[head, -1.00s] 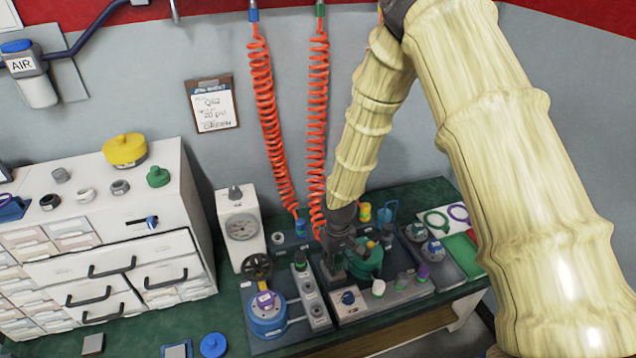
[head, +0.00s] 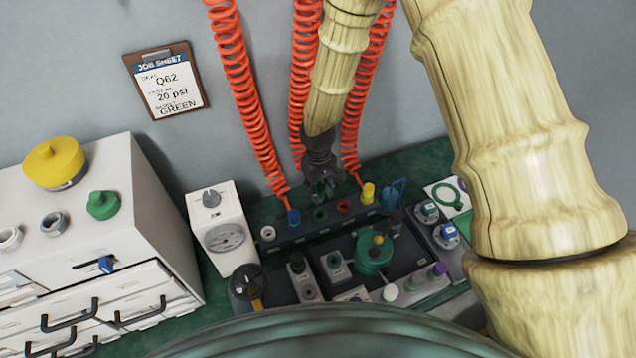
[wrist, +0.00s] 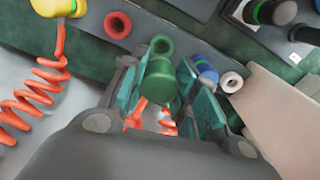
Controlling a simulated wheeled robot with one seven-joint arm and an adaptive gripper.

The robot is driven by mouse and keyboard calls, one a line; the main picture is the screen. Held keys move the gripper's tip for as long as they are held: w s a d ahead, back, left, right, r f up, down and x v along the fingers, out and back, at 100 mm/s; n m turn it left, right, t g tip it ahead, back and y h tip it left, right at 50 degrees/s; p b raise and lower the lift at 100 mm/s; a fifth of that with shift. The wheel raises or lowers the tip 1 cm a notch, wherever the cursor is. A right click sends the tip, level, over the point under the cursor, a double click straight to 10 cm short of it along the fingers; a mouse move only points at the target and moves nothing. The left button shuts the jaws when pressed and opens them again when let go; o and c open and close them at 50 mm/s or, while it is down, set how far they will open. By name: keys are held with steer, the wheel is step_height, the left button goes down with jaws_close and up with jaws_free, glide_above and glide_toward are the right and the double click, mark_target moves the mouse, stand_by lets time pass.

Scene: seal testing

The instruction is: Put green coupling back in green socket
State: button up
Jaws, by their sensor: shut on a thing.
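My gripper (head: 324,192) hangs over the back rail (head: 292,232), above the green-rimmed socket (head: 320,214). In the wrist view its fingers are shut on the green coupling (wrist: 160,84), with an orange coiled hose behind it. The green socket (wrist: 161,44) shows just past the coupling's far end, with its dark hole visible. The two overlap in this view, and I cannot tell whether they touch. In the head view the coupling is largely hidden by the fingers.
On the rail, a blue coupling (head: 293,217) and white socket (head: 268,233) stand on one side, a red socket (head: 345,207) and yellow coupling (head: 369,191) on the other. Orange hoses (head: 240,80) hang close around my arm. A green round fixture (head: 374,254) stands in front.

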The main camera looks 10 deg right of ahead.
mark_target(320, 199)
steer(key=shift+s, duration=0.25)
steer(key=shift+s+f+b, duration=0.1)
steer(key=shift+f+b, duration=0.1)
steer(key=shift+b, duration=0.1)
steer(key=shift+w+f+b, duration=0.2)
steer(key=shift+w+f, duration=0.05)
steer(key=shift+f, duration=0.25)
steer(key=shift+w+f+b, duration=0.15)
steer(key=shift+w+f, duration=0.05)
steer(key=shift+f, duration=0.5)
steer(key=shift+s+f+b, duration=0.25)
steer(key=shift+b, duration=0.25)
steer(key=shift+w+f+b, duration=0.15)
steer(key=shift+f+b, duration=0.35)
steer(key=shift+f, duration=0.45)
steer(key=shift+s, duration=0.2)
